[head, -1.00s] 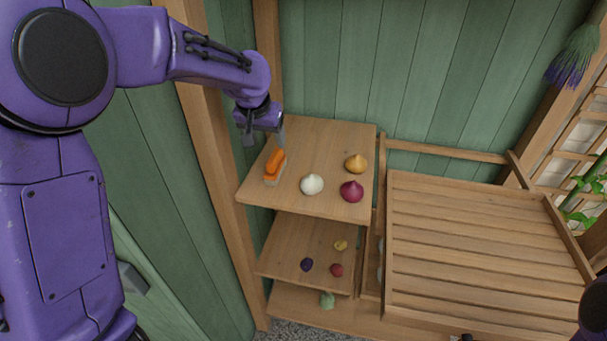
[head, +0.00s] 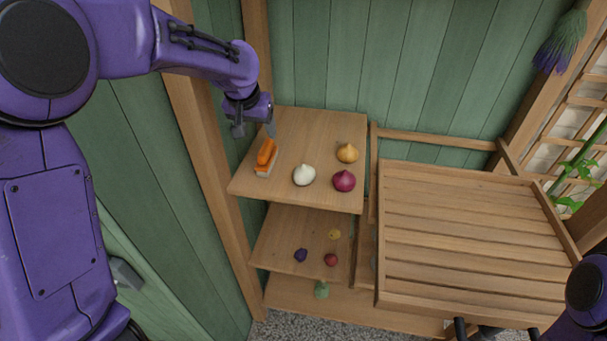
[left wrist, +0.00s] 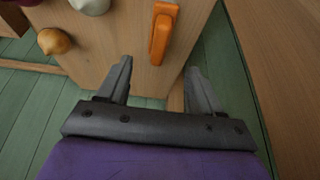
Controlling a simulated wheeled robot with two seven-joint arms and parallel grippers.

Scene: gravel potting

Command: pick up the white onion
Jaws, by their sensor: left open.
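The white onion (head: 304,175) sits on the top wooden shelf (head: 300,130), left of the red onion (head: 344,181) and in front of the yellow onion (head: 347,153). It is partly cut off at the top of the left wrist view (left wrist: 92,4). My left gripper (head: 256,131) is open and empty near the shelf's back left corner, behind the orange-handled brush (head: 266,156). In the left wrist view its fingers (left wrist: 158,66) point toward the brush (left wrist: 160,38); the onion lies farther off. Dark parts of my right gripper (head: 493,328) show at the bottom edge.
A lower shelf (head: 285,235) holds small purple, red and yellow items. A slatted wooden bench (head: 470,240) stands to the right. A wooden post (head: 205,130) and green wall are close to the left arm. The top shelf's right back is clear.

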